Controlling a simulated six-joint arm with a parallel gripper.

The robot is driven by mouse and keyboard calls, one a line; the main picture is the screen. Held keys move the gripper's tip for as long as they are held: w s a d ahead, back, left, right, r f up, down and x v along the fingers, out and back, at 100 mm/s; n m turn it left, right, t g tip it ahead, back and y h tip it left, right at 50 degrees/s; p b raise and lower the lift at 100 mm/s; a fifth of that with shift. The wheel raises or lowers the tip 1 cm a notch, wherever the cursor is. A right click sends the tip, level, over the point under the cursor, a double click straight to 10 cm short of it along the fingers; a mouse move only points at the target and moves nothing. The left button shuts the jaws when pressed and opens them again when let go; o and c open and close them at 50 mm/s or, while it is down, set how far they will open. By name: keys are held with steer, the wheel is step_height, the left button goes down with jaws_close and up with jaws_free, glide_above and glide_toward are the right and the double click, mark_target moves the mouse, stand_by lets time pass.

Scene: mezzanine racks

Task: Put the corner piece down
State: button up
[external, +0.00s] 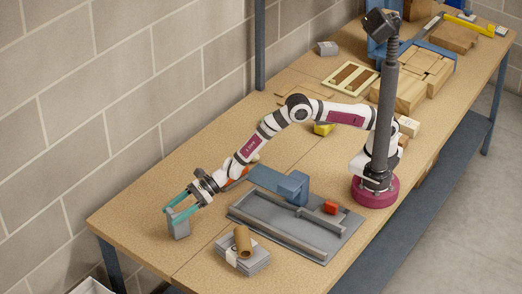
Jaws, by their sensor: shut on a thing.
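My gripper (178,210) has teal fingers and is at the left end of the wooden table (135,222). It is shut on a small grey piece, which I take to be the corner piece (181,228). The piece is roughly upright, with its upper part between the fingers. Its lower edge is at or just above the tabletop; I cannot tell whether it touches.
A grey tray-like fixture (270,232) with a blue block (292,187) and a red block (330,207) lies right of my gripper. A brown roll (243,241) rests on grey boxes (255,262) in front. Table around the piece is clear. Wooden boxes (411,95) stand farther back.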

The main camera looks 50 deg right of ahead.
steer(key=shift+f, duration=0.25)
steer(key=o, duration=1.3)
